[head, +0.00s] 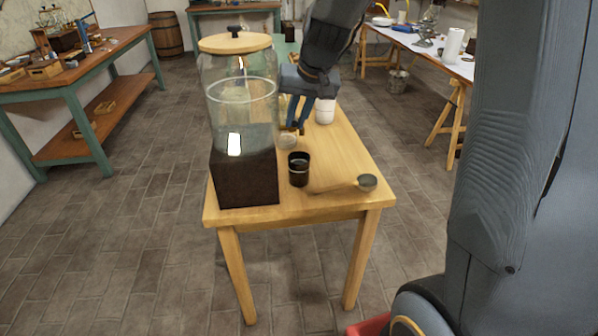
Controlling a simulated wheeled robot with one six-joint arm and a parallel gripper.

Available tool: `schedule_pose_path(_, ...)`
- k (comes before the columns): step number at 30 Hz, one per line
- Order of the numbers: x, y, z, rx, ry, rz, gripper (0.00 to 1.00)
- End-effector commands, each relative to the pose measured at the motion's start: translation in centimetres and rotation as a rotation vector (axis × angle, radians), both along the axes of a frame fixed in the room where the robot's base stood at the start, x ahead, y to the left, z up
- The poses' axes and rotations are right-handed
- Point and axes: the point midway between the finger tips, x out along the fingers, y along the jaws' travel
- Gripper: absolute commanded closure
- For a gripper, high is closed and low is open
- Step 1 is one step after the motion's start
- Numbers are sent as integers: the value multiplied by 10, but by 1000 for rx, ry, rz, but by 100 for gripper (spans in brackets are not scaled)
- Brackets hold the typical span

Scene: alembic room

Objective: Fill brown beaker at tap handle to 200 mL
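The brown beaker (298,170) is a small dark cup with a pale line around it. It stands upright on the wooden table, right of the dispenser's dark base. The large glass dispenser (228,108) has a wooden lid and holds clear liquid. I cannot make out the tap handle clearly; small parts near my fingertips are partly covered. My gripper (297,128) points down with blue fingers, right of the glass and above and behind the beaker, apart from it. Whether its fingers are open or shut is unclear. The liquid level inside the beaker cannot be read.
A ladle (367,183) with a wooden handle lies at the table's front right. A small pale dish (288,142) and a white jar (325,110) stand behind the beaker. The table's right side (350,152) is mostly clear. Workbenches stand left and far right.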

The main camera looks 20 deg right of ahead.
Motion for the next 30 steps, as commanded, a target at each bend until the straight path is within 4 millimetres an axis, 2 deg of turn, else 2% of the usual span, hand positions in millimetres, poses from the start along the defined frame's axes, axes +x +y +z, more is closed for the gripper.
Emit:
schedule_pose_path(1, 0, 0, 0, 0, 0, -1, 82)
schedule_pose_path(4, 0, 0, 0, 0, 0, 0, 67)
schedule_pose_path(10, 0, 0, 0, 0, 0, 0, 67)
schedule_pose_path(14, 0, 0, 0, 0, 0, 0, 46)
schedule_pose_path(15, 0, 0, 0, 0, 0, 0, 45)
schedule_pose_path(24, 0, 2, 0, 1, -1, 3, 47)
schedule_pose_path(25, 0, 2, 0, 1, -1, 3, 44)
schedule_pose_path(30, 0, 2, 1, 1, -1, 3, 43)
